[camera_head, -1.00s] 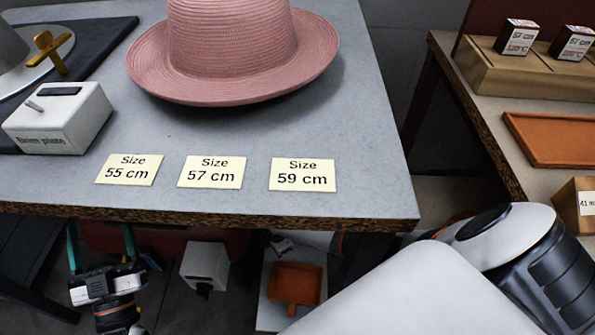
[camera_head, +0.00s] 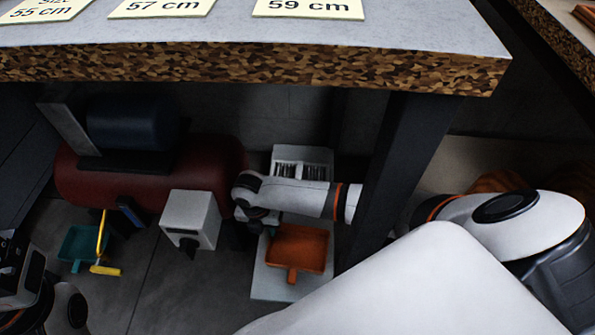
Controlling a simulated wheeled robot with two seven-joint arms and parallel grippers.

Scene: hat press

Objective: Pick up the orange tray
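A small orange tray (camera_head: 301,247) with a short handle towards me lies on a light grey plate (camera_head: 268,284) on the floor under the table. My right arm comes in from the right, behind the table leg. My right gripper (camera_head: 262,222) hangs at the tray's upper left side. It is small and dark there, and I cannot tell whether its fingers are apart or touch the tray. Part of my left arm (camera_head: 22,275) shows at the lower left; its fingers cannot be made out.
The table edge (camera_head: 250,65) spans above, and a dark leg (camera_head: 398,165) stands right of the tray. A red tank (camera_head: 88,182) and a white box (camera_head: 189,219) stand left. A teal tray (camera_head: 80,243) lies farther left by a yellow bent piece (camera_head: 103,238).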

